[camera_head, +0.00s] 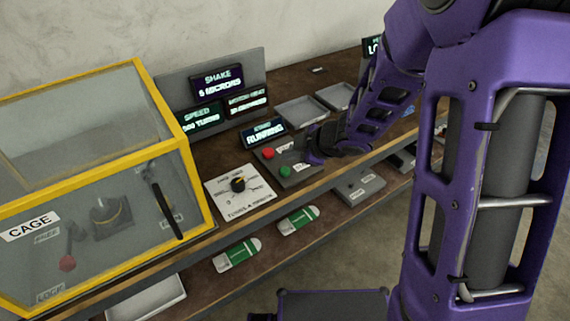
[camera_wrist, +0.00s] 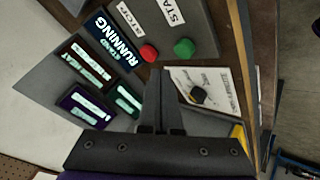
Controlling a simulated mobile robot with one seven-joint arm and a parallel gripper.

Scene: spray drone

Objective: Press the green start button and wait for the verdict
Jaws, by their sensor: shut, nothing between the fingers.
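The green start button (camera_head: 285,171) sits on a grey control box with the red stop button (camera_head: 268,153) behind it. The wrist view shows the green button (camera_wrist: 183,48) and the red button (camera_wrist: 148,53) beyond my fingertips. My gripper (camera_wrist: 161,75) is shut and empty, apart from the green button in that view. In the head view my gripper (camera_head: 315,157) is just right of the box, and its fingertips are hard to make out. The stand display (camera_head: 264,133) reads RUNNING. Other displays show shake (camera_head: 218,82), speed (camera_head: 202,119) and motor heat (camera_head: 247,102).
A yellow-framed clear cage (camera_head: 187,170) stands on the bench at left, with a drone part inside. A dial card (camera_head: 240,205) lies between cage and button box. Grey trays (camera_head: 300,110) lie behind. Green-and-white packets (camera_head: 238,254) lie on the lower shelf.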

